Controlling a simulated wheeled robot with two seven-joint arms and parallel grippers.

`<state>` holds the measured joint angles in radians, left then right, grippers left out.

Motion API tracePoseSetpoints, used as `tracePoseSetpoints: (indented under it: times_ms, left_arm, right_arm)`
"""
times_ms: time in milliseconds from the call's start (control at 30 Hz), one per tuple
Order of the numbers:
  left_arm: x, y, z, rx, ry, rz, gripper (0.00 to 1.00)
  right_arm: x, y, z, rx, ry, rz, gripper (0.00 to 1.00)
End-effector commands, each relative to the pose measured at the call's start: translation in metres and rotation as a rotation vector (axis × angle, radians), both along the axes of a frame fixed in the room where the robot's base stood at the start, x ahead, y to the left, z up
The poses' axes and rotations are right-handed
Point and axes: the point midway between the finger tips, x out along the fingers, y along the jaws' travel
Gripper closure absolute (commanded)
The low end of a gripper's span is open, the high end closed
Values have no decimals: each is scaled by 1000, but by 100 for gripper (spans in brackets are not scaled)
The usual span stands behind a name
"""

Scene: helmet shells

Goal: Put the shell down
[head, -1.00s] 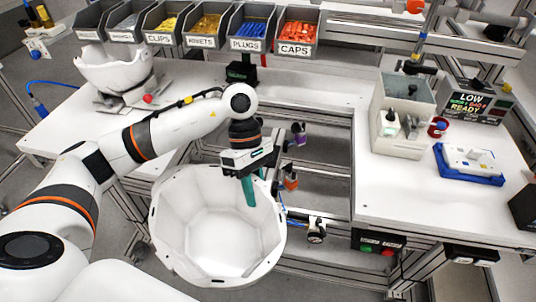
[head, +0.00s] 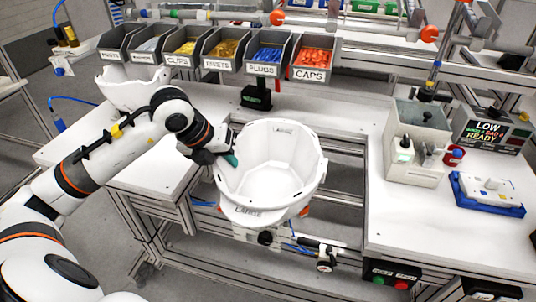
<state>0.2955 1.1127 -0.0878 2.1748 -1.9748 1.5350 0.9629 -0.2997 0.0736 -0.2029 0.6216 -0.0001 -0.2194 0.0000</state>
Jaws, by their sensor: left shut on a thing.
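A white helmet shell (head: 268,170), open side up, shows in the head view in front of the gap in the middle of the bench. My left gripper (head: 228,160) is shut on the shell's left rim; its teal fingertip shows at the rim and the rest is partly hidden. The shell is tilted a little toward me. I cannot tell whether its underside touches anything below. My right gripper is not in view.
Another white shell (head: 133,86) stands at the back left, partly behind my left arm. Labelled parts bins (head: 313,66) line the back. A grey caddy (head: 417,140) and a blue tray (head: 487,194) stand on the right bench top (head: 440,230). Its front part is clear.

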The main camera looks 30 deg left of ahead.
Motion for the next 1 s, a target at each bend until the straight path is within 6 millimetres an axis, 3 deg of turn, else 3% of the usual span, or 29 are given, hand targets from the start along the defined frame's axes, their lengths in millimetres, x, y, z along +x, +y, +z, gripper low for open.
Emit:
tracePoseSetpoints:
  times_ms: [33, 300, 600, 833, 1000]
  left_arm:
    - [13, 1, 8, -8, -4, 2, 100]
    - [83, 18, 7, -7, -3, 0, 100]
    - [145, 33, 5, -6, -1, -2, 100]
    - [158, 36, 0, -2, 1, -6, 100]
    - [157, 36, -19, -3, 4, -5, 100]
  right_arm:
    - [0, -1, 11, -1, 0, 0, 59]
    - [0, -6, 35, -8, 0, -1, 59]
    - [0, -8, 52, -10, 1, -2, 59]
    - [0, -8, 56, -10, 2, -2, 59]
    - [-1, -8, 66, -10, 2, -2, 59]
